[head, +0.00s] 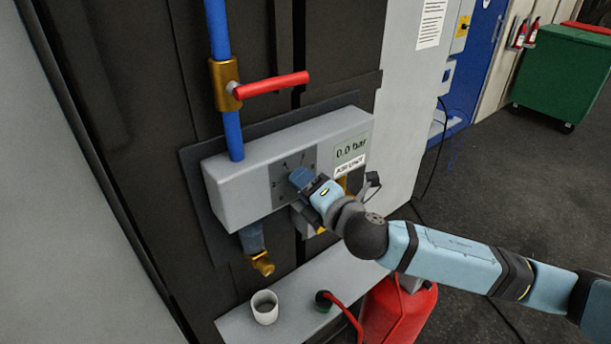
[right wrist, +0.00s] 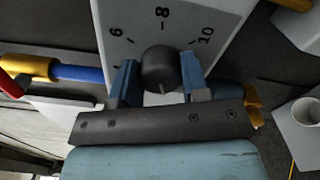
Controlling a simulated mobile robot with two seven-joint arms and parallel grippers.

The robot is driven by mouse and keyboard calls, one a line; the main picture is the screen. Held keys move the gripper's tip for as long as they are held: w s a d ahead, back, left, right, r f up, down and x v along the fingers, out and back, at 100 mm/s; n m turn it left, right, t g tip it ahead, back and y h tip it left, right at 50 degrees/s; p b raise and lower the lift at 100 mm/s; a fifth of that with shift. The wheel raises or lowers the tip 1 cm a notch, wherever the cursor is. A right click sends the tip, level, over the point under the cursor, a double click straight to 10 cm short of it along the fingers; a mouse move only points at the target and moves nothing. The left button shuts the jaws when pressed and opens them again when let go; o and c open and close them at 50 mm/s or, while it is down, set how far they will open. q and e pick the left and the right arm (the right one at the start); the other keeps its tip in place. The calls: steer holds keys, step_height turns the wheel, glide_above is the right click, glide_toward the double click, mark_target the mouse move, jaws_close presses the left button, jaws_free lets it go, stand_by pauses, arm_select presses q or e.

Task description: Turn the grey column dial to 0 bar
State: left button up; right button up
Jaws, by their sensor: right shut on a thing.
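The dial (right wrist: 160,68) is a dark round knob on a grey plate marked 6, 8 and 10 in the right wrist view. My right gripper (right wrist: 158,80) is shut on it, with one blue finger on each side. In the head view my right gripper (head: 301,178) reaches the dial plate (head: 280,180) on the grey air unit box (head: 235,190) and hides the knob. The display (head: 350,149) on the box reads 0.0 bar. My left gripper is not in view.
A blue pipe (head: 217,35) with a red-handled valve (head: 270,84) rises above the box. Below are a brass-ended outlet (head: 261,263), a shelf (head: 285,322) with a white cup (head: 265,307), and a red container (head: 400,312) at the shelf's right end.

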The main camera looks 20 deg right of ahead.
steer(key=shift+r+n+p, duration=0.1)
steer(key=shift+n+p, duration=0.2)
steer(key=shift+n, duration=2.1)
steer(key=o, duration=0.9)
